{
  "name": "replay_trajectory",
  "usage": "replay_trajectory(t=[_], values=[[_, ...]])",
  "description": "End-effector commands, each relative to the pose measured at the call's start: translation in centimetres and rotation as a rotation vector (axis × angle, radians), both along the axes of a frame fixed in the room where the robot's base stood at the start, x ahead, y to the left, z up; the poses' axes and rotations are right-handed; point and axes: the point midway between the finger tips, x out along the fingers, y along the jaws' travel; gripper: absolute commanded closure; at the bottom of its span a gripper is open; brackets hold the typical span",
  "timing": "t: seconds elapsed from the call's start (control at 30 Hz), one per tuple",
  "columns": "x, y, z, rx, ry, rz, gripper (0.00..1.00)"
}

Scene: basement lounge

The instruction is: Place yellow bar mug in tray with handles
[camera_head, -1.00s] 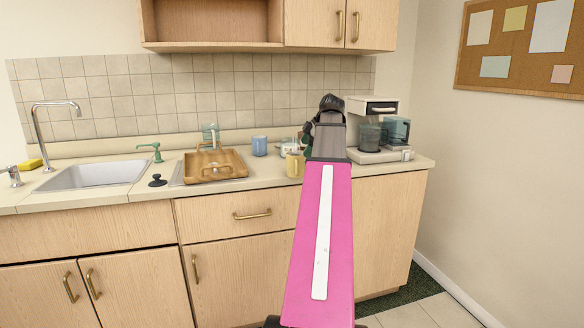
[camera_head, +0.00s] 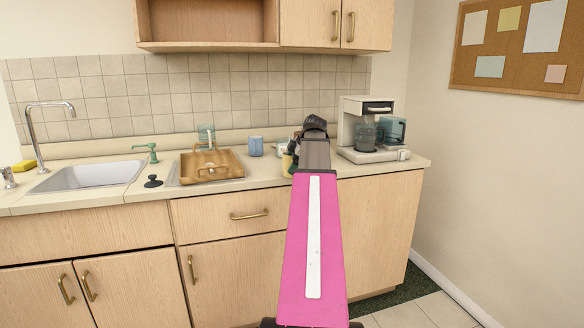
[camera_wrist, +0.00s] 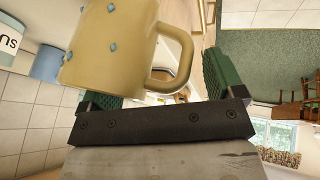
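The yellow mug (camera_head: 287,168) stands on the counter right of the tray, mostly hidden behind my gripper (camera_head: 293,149). In the wrist view the yellow mug (camera_wrist: 110,50), with blue diamond marks, fills the upper left, its handle lying across the gap of my gripper (camera_wrist: 160,82). The green fingers are spread apart; the mug hides much of the left one. The right finger is clear of the handle. I cannot tell whether the left finger touches the mug. The wooden tray with handles (camera_head: 222,172) sits on the counter left of the mug.
A blue mug (camera_head: 256,146) stands behind, between tray and yellow mug. A coffee machine (camera_head: 362,135) stands at the right. A green-tinted glass item (camera_head: 206,134) is behind the tray. The sink (camera_head: 95,175) and a black stopper (camera_head: 153,181) are at the left.

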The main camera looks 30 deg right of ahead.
Motion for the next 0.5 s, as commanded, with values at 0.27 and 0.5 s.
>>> replay_trajectory(t=[0.27, 0.5], values=[[0.0, -0.01, 0.02, 0.0, 0.0, 0.0, 0.85], [0.0, -0.01, 0.02, 0.0, 0.0, 0.0, 0.87]])
